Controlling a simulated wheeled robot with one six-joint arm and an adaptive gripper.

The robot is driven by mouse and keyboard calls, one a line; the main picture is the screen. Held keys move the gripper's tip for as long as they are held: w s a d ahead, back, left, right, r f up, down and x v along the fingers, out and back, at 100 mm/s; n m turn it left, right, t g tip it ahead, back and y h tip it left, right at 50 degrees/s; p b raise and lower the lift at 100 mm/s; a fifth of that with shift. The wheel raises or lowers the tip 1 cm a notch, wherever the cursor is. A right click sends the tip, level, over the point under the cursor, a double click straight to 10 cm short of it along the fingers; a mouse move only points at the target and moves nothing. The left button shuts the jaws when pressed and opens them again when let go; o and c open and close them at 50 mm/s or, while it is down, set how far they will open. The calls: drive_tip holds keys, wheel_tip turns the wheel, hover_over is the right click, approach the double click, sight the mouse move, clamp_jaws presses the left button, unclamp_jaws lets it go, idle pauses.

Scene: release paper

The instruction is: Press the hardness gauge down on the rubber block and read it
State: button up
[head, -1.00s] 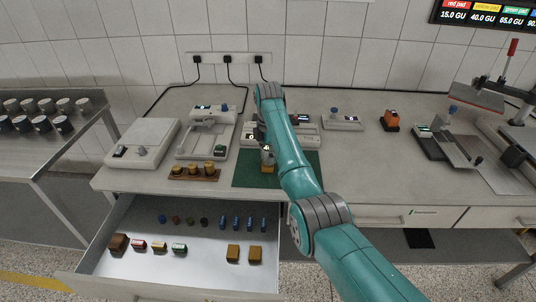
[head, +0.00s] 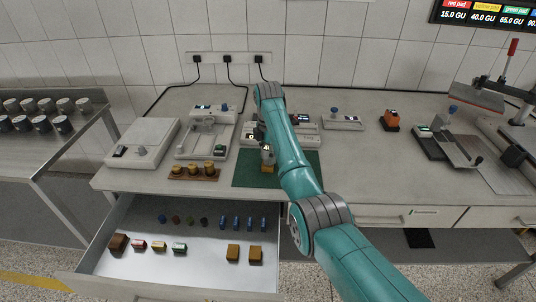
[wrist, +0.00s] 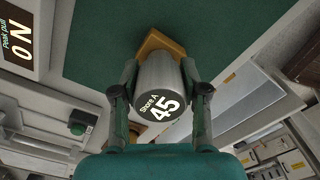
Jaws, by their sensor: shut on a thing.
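The hardness gauge (wrist: 158,82) is a grey metal cylinder. Its end face, turned to the wrist camera, reads "Shore A 45". My gripper (wrist: 160,90) is shut on its sides, one finger on each side. The rubber block (wrist: 154,42) is tan-brown and lies on the green mat, directly under the gauge, which covers most of it. The gauge looks pressed against the block, though the contact itself is hidden. In the head view the gauge (head: 267,156) stands upright on the mat, partly behind my arm, with a bit of the block (head: 268,169) below it.
The green mat (head: 245,176) is otherwise clear. A wooden rack (head: 194,175) with several brass weights stands to its left, beside bench instruments (head: 207,135). Below, an open drawer (head: 205,272) holds several small blocks and cylinders.

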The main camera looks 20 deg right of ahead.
drive_tip(key=shift+f, duration=0.1)
drive_tip(key=o, duration=1.2)
drive_tip(key=shift+c, duration=0.2)
drive_tip(key=shift+r, duration=0.2)
